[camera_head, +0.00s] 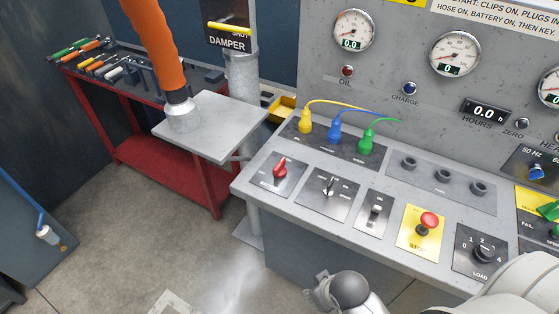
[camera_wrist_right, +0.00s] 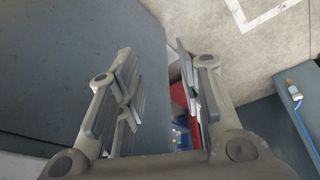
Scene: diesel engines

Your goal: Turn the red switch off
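The red switch (camera_head: 281,167) is a rotary knob on a dark plate at the left end of the grey sloped console, in the head view. Its handle points roughly up, away from me. The plate's lettering is too small to read. My right gripper (camera_head: 326,292) is low in front of the console, below and to the right of the switch, and apart from it. In the right wrist view my right gripper (camera_wrist_right: 160,100) has its fingers spread with nothing between them. The red switch does not show clearly there. My left gripper is not in view.
A red emergency-stop button (camera_head: 429,221) on a yellow plate, a toggle (camera_head: 375,211) and a black key-type switch (camera_head: 328,188) share the console. Yellow, blue and green plugs (camera_head: 366,146) stand behind. A red workbench (camera_head: 170,165) with tools is at left. The floor between is clear.

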